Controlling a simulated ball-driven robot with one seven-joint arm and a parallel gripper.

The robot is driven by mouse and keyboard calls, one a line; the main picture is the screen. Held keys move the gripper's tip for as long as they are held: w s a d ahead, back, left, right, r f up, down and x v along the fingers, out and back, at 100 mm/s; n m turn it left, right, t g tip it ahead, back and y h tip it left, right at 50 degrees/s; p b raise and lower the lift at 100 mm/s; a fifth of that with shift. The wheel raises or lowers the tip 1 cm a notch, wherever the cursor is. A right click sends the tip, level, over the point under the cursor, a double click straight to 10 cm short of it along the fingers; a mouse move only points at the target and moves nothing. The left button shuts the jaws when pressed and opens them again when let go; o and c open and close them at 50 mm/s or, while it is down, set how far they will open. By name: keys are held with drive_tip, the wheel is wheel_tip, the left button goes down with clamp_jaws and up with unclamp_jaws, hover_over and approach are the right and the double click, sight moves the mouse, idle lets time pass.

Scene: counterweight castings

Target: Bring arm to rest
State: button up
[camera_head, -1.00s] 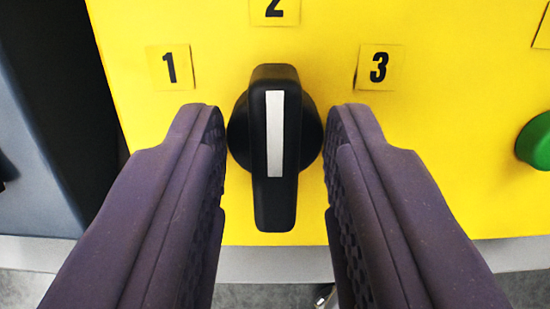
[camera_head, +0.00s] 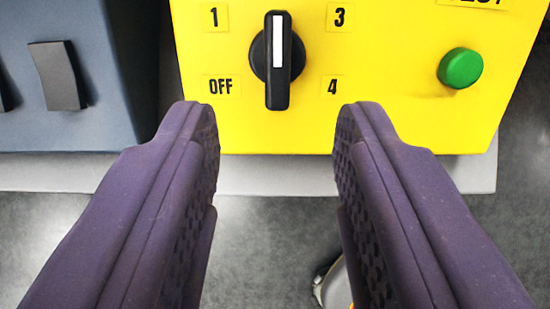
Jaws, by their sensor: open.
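My gripper (camera_head: 276,112) is open and empty, its two purple padded fingers spread wide. A black rotary knob (camera_head: 277,60) with a white pointer stripe sits on a yellow panel (camera_head: 400,120), beyond the fingertips and apart from them. The stripe points straight up, between the labels 1 (camera_head: 214,17) and 3 (camera_head: 339,17). The labels OFF (camera_head: 220,86) and 4 (camera_head: 332,86) show lower down. The rest of my arm is not in view.
A green button (camera_head: 460,68) stands out on the panel's right. A blue-grey box (camera_head: 100,120) with dark rocker switches (camera_head: 57,75) is at the left. A light grey ledge (camera_head: 270,175) runs below the panel. Grey floor (camera_head: 250,245) lies in front.

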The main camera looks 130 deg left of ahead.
idle(0.3)
drive_tip(key=s+a+r+n+t+y, duration=0.1)
drive_tip(key=s+a+r+t, duration=0.1)
drive_tip(key=r, duration=0.7)
drive_tip(key=s+a+r+n+t+y, duration=0.1)
drive_tip(key=a+r+n+t, duration=0.15)
drive_tip(key=r, duration=0.65)
drive_tip(key=s+a+r+n+t+y, duration=0.1)
drive_tip(key=s+a+r, duration=0.15)
drive_tip(key=r, duration=0.65)
drive_tip(key=s+a+r+n+t+y, duration=0.1)
drive_tip(key=s+a+r+n+t, duration=0.1)
drive_tip(key=s+r, duration=0.6)
drive_tip(key=s+a+r+n+t+y+b, duration=0.1)
drive_tip(key=s+a+r+n+t, duration=0.2)
drive_tip(key=s+a+r, duration=0.4)
wheel_tip(320, 180, up, 8)
drive_tip(key=shift+s+r+n+y, duration=0.3)
drive_tip(key=shift+s+n, duration=0.15)
drive_tip(key=shift+s, duration=0.55)
drive_tip(key=shift+t, duration=0.25)
